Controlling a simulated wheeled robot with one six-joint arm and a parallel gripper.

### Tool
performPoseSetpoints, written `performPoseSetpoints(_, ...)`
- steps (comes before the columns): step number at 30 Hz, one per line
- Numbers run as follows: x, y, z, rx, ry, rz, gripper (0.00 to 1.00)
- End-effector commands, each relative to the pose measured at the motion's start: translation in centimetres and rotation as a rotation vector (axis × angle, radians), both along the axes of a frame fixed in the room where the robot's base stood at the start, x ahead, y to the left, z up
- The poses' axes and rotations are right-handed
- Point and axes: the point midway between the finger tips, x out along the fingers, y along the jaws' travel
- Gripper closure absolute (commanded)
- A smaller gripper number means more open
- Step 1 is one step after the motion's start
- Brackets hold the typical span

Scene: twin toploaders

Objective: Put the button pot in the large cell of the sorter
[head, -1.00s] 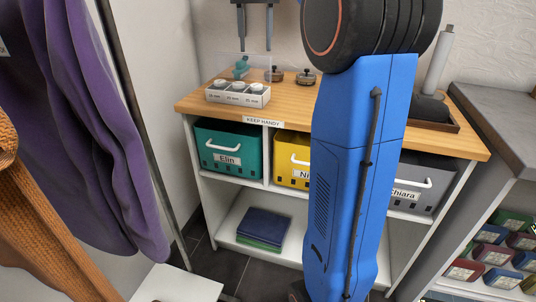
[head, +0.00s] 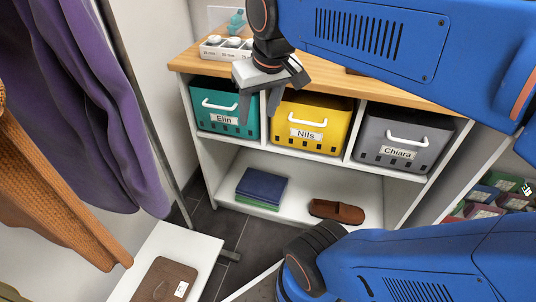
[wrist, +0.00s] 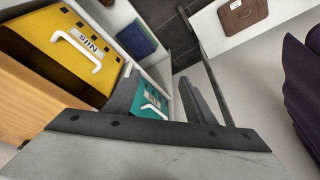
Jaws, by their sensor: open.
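The sorter (head: 222,54), a white tray with labelled cells and pale round items in them, sits at the left end of the wooden counter in the head view. My gripper partly covers its right side. My gripper (head: 260,106) is open and empty, its fingers pointing down in front of the counter edge, before the teal and yellow bins. In the wrist view its fingers hang apart near the bins, with nothing between them. I cannot make out the button pot now; my arm covers much of the counter to the right of the sorter.
Under the counter (head: 185,62) stand a teal bin (head: 232,123), a yellow bin (head: 300,135) and a grey bin (head: 395,165). A teal object (head: 237,20) stands behind the sorter. A brown shoe (head: 337,211) and folded cloths (head: 262,186) lie on the low shelf. Clothes hang left.

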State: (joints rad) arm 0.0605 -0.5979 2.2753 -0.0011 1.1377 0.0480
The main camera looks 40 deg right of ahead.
Motion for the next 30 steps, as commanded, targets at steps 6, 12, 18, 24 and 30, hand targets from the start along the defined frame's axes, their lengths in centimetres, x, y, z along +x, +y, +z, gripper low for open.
performPoseSetpoints(6, -4.8, 1.4, -6.4, -0.014, -0.061, 0.078, 0.50)
performPoseSetpoints(12, -6.4, 1.8, -9.0, -0.020, -0.086, 0.107, 0.50)
performPoseSetpoints(18, -6.5, 1.8, -9.2, -0.020, -0.088, 0.109, 0.50)
performPoseSetpoints(24, -6.5, 1.8, -9.2, -0.020, -0.087, 0.109, 0.50)
performPoseSetpoints(30, -6.5, 1.8, -9.1, -0.020, -0.087, 0.108, 0.50)
